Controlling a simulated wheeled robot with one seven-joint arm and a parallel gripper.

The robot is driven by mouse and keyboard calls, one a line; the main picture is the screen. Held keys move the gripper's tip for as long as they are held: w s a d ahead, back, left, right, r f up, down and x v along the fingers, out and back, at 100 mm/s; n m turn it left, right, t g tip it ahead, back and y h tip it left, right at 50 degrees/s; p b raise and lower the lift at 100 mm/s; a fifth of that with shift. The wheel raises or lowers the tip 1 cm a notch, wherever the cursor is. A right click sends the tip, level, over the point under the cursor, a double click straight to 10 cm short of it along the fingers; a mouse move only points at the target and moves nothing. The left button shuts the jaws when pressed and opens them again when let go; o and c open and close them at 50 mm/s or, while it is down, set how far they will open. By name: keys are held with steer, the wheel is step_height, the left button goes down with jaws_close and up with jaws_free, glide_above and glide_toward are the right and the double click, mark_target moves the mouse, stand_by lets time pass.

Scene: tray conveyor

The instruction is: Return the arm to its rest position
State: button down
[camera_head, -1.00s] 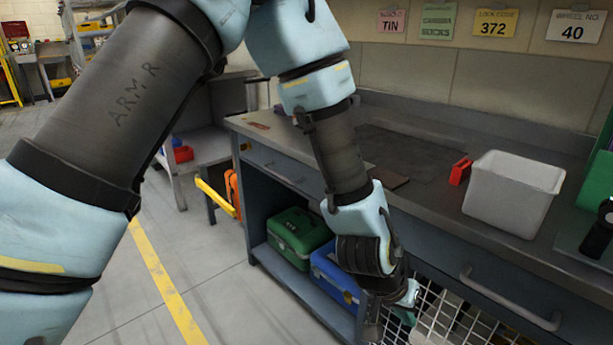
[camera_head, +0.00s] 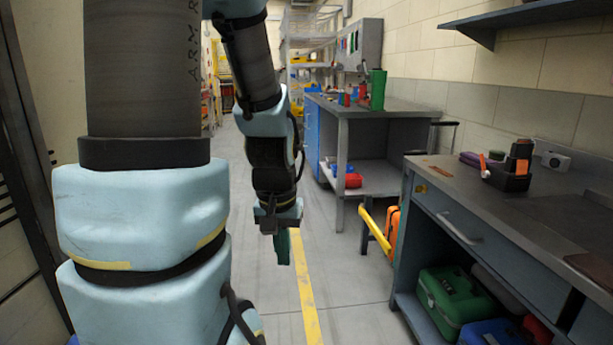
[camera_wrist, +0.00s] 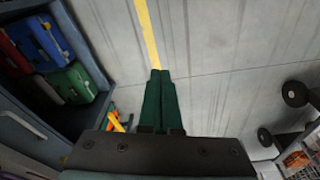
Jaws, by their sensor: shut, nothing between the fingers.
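My gripper (camera_head: 283,247) hangs pointing down over the floor aisle, left of the workbench, in the head view. Its green fingers also show in the wrist view (camera_wrist: 160,80), pressed side by side with no gap and nothing between them. My arm is bent down in front of the body camera, clear of the bench.
The workbench (camera_head: 475,205) at right holds a black and orange device (camera_head: 513,168). A green case (camera_head: 452,297) sits on its lower shelf. A farther bench (camera_head: 372,110) stands behind. A yellow line (camera_head: 306,290) runs along the open floor, and a yellow bar (camera_head: 375,232) juts out.

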step_height(320, 180, up, 15)
steer(key=a+p, duration=0.2)
steer(key=p, duration=1.2)
steer(key=shift+s+a+n, duration=0.2)
steer(key=shift+s+n, duration=0.1)
steer(key=shift+s, duration=0.05)
steer(key=shift+f, duration=0.1)
